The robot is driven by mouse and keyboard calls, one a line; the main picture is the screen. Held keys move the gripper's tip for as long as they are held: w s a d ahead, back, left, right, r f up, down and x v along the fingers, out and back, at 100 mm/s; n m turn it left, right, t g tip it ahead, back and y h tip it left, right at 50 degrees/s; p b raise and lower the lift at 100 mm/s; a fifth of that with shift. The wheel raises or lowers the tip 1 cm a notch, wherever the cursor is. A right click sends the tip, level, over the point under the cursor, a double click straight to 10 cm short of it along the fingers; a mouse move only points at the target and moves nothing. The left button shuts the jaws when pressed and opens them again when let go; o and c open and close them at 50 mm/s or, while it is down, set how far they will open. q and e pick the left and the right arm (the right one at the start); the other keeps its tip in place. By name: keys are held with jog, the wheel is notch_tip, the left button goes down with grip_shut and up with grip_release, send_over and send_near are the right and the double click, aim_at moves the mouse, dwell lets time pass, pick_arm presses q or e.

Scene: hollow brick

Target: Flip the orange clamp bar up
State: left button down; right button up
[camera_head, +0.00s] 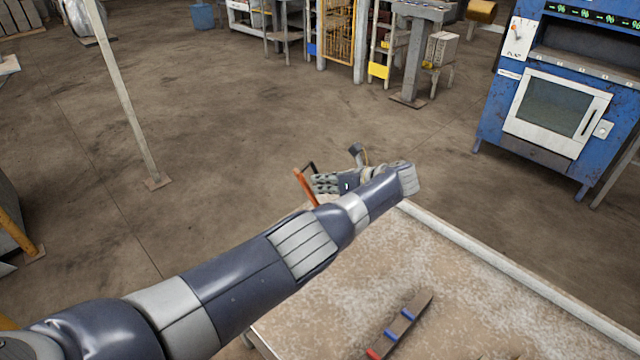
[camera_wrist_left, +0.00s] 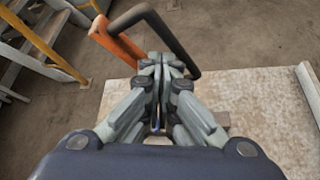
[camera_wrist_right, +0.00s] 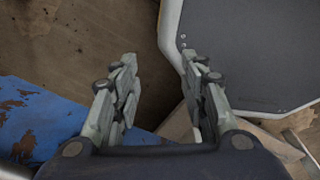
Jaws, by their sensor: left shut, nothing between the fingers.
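The orange clamp bar (camera_head: 306,187) stands up at a slant near the far left edge of the table, partly hidden behind my left arm. In the left wrist view the orange bar (camera_wrist_left: 117,43) is at upper left, with a bent dark handle (camera_wrist_left: 160,22) joined to its upper end. My left gripper (camera_head: 318,183) is beside the bar; its shut, empty fingertips (camera_wrist_left: 162,62) lie just right of the orange part and within the handle's bend. I cannot tell whether they touch it. My right gripper (camera_wrist_right: 160,60) is open and empty, away from the clamp.
The speckled table (camera_head: 330,270) carries a brown strip with blue and red pieces (camera_head: 405,318). A blue machine (camera_head: 550,105) stands at the right. A thin post (camera_head: 122,90) rises at left. In the right wrist view, a dark panel (camera_wrist_right: 250,50) and blue surface (camera_wrist_right: 40,120) are close.

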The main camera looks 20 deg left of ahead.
pick_arm(q)
jog(key=v, duration=1.1)
jog(key=shift+d, duration=0.2)
jog(key=shift+r, duration=0.1)
